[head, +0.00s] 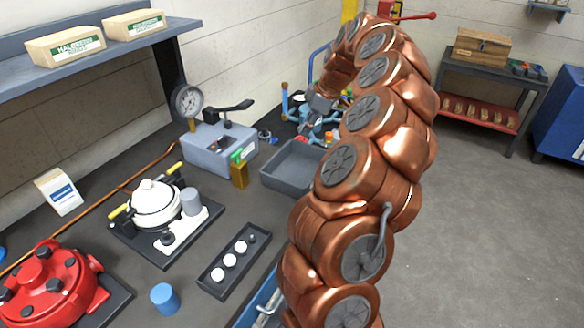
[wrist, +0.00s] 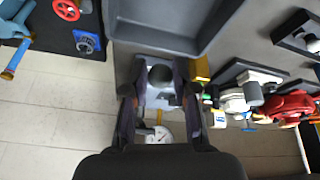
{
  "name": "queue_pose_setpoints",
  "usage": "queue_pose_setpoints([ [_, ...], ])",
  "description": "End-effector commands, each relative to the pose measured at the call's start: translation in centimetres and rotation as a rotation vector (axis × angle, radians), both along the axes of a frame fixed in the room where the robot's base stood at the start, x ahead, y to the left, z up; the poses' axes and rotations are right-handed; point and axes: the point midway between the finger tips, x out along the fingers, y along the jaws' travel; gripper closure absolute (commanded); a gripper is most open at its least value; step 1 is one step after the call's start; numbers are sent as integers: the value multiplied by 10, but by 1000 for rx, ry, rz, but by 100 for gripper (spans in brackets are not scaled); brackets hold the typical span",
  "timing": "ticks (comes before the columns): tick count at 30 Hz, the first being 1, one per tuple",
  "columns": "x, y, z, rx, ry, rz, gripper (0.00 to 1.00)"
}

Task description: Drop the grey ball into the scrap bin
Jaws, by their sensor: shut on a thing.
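My gripper (wrist: 160,88) is shut on the dark grey ball (wrist: 160,74), which shows between the fingertips in the wrist view. In the head view my gripper (head: 316,110) is above the workbench, near the far end of the scrap bin; the ball cannot be made out there. The scrap bin (head: 286,186) is an open grey box on the bench, right of the grey gauge press. In the wrist view the bin (wrist: 158,42) is at the top, just beyond the ball; the ball appears outside its rim.
The gauge press (head: 216,150) and a yellow bottle (head: 239,174) stand left of the bin. A black tray (head: 217,282) holds several balls. A white pump (head: 155,203), red motor (head: 45,285) and blue cylinder (head: 165,299) stand nearer. Blue piping (head: 292,103) is behind the bin.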

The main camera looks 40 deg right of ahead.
Motion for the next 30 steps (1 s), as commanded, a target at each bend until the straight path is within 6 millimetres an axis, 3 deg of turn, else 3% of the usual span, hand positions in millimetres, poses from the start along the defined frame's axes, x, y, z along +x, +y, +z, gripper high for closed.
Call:
queue_pose_setpoints([
  [15, 2, 2, -48, 0, 1, 3, 94],
  [26, 2, 1, -54, -1, 1, 2, 94],
  [27, 2, 1, -54, -1, 1, 2, 70],
  [30, 2, 1, -54, -1, 1, 2, 59],
])
